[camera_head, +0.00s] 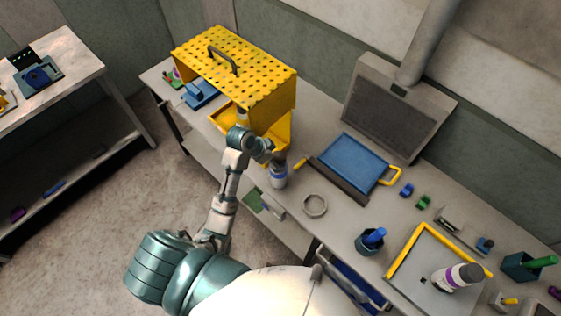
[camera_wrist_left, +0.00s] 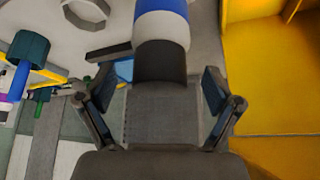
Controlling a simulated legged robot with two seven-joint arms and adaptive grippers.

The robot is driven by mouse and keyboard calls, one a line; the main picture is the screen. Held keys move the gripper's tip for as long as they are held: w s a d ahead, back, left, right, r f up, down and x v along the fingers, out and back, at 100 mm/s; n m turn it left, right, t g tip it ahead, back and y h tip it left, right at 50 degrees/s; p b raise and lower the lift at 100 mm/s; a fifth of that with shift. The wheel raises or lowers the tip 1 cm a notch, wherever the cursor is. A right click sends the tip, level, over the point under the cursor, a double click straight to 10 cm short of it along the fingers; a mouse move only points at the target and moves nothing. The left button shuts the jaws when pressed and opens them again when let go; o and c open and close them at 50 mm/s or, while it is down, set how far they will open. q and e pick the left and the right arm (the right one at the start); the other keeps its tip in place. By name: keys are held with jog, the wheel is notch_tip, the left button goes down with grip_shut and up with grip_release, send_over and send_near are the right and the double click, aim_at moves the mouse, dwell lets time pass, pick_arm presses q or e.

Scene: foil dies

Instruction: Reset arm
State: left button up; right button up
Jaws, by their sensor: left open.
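My left gripper (camera_wrist_left: 159,82) is open in the left wrist view, its two fingers apart on either side of the dark top of a bottle (camera_wrist_left: 162,28) with white and blue bands. I cannot tell whether a finger touches it. In the head view my left arm reaches up to the front of the yellow perforated cabinet (camera_head: 272,95). The same bottle (camera_head: 279,180) stands upright on the workbench (camera_head: 330,222) just right of my left wrist. The fingertips are hard to make out there. My right gripper is not in view.
A grey ring (camera_head: 314,206) and a blue tray (camera_head: 352,163) lie right of the bottle. A dark cup (camera_head: 369,242) and a yellow-edged tray (camera_head: 410,272) with another bottle (camera_head: 457,278) are further right. A side table (camera_head: 75,60) stands at left, with open floor between.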

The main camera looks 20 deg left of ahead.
pick_arm(q)
jog(key=shift+v, duration=1.4)
